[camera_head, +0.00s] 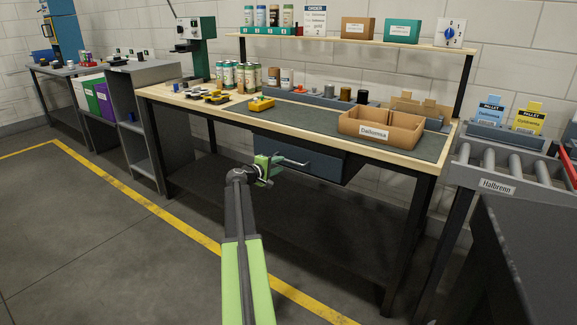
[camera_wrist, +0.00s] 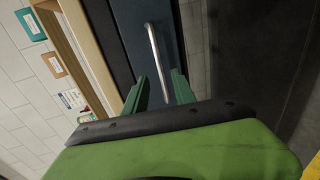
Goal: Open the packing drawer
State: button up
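The packing drawer (camera_head: 312,161) is a blue-grey front under the worktop of the packing bench and looks shut. Its handle (camera_head: 292,162) is a pale metal bar; in the wrist view the handle (camera_wrist: 153,46) runs lengthwise up the dark blue drawer front (camera_wrist: 182,40). My gripper (camera_head: 270,164) is green and in front of the drawer, at the handle's left end. In the wrist view my gripper (camera_wrist: 160,80) is open, with one finger on each side of the handle's lower part. I cannot tell how deep the fingers reach around it, and no contact shows.
The bench top (camera_head: 325,120) above holds a cardboard box (camera_head: 372,139), a yellow item (camera_head: 261,104) and several cans. A dark lower shelf (camera_head: 290,208) lies below. A roller conveyor (camera_head: 500,170) stands at right. Open floor (camera_head: 130,240) lies at front left.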

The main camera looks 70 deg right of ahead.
aim_at(289, 161)
jog(key=b+x, duration=0.1)
jog(key=x, duration=0.6)
jog(key=shift+d, duration=0.4)
jog(key=shift+c, duration=0.4)
grip_shut()
dwell(0.4)
